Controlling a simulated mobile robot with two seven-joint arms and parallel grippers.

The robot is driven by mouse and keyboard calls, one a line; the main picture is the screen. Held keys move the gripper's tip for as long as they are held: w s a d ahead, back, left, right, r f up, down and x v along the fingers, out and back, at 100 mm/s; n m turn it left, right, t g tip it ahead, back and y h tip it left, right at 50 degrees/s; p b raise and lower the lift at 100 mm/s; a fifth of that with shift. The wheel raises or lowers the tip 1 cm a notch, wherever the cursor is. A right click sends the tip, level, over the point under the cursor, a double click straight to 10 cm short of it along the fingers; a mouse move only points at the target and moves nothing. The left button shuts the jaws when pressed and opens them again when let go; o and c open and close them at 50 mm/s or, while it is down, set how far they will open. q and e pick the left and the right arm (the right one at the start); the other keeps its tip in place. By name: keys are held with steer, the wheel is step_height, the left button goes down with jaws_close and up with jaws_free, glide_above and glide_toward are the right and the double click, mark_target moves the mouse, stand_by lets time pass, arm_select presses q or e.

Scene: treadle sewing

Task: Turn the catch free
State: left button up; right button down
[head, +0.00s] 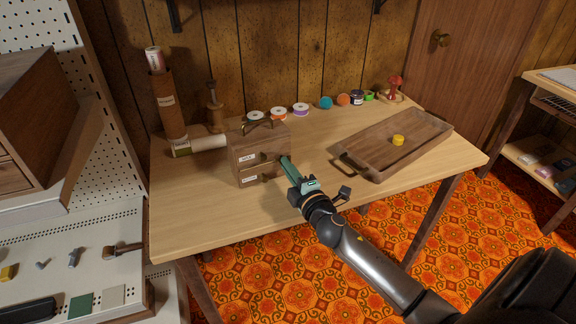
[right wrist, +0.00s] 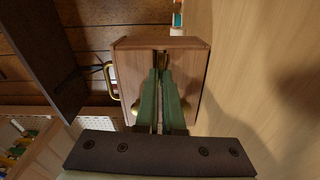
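A small wooden box (head: 247,150) with two labelled drawer fronts stands on the table, a handle on its top. In the right wrist view the box (right wrist: 190,58) shows its front with two brass knobs, one on each side of my fingers. A small brass catch (right wrist: 162,60) is on the front between them. My right gripper (head: 284,160) reaches the box front. Its green fingers (right wrist: 160,76) are close together with the brass catch between their tips, and they partly hide it. My left gripper is not in view.
A wooden tray (head: 372,167) holding a yellow disc (head: 398,140) lies to the right on the table (head: 200,225). Several thread spools and balls line the back edge. A brown cylinder (head: 168,105) stands behind the box. The front left of the table is clear.

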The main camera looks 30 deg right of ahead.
steer(key=shift+n, duration=0.6)
steer(key=c, duration=1)
jaws_free()
steer(key=s, duration=0.4)
steer(key=s+a, duration=0.1)
steer(key=s, duration=0.7)
steer(key=shift+s+a+b, duration=0.2)
steer(key=shift+a+b, duration=0.2)
